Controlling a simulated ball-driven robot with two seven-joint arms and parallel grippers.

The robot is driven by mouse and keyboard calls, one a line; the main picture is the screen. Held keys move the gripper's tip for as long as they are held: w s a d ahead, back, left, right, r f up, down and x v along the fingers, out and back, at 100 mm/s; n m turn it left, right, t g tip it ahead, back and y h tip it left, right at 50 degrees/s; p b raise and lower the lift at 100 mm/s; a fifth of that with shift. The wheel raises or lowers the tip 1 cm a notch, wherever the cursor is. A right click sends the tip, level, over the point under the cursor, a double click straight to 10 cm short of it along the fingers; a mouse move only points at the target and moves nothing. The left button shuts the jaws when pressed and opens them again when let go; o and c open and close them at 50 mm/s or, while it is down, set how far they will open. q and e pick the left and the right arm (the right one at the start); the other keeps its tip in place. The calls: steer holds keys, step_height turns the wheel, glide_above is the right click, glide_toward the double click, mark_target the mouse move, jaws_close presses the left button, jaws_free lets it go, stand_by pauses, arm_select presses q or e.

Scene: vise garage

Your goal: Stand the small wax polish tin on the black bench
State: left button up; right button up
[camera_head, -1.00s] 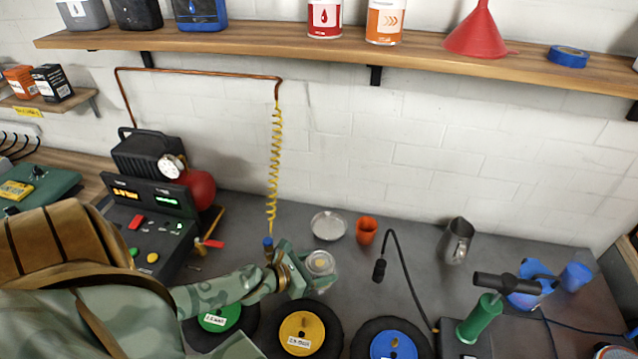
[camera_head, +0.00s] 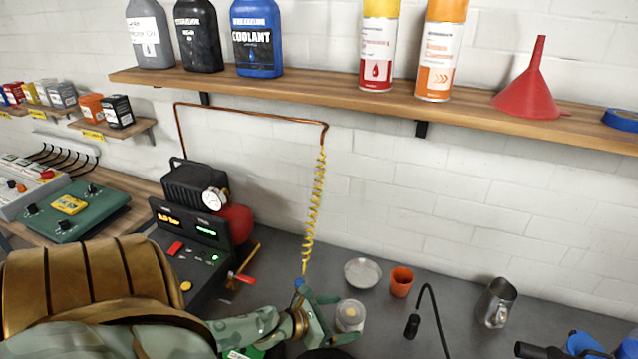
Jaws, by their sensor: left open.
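A small round pale tin (camera_head: 350,316) with a yellowish centre on its top is on the dark bench top (camera_head: 455,335), near the bottom middle of the head view. I take it to be the wax polish tin. It looks upright, its round top facing up. My left gripper (camera_head: 333,318) is open, at the tin's left side with its fingers toward it. I cannot tell whether a finger touches the tin. My right gripper is not in view.
A shallow metal dish (camera_head: 362,272) and an orange cup (camera_head: 401,282) stand behind the tin. A black gooseneck (camera_head: 428,310) and a metal jug (camera_head: 496,303) are to the right. A yellow coiled hose (camera_head: 315,205) hangs behind my gripper. A control box (camera_head: 190,245) stands left.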

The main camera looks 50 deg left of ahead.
arm_select(q)
steer(key=v, duration=0.9)
steer(key=shift+p, duration=0.35)
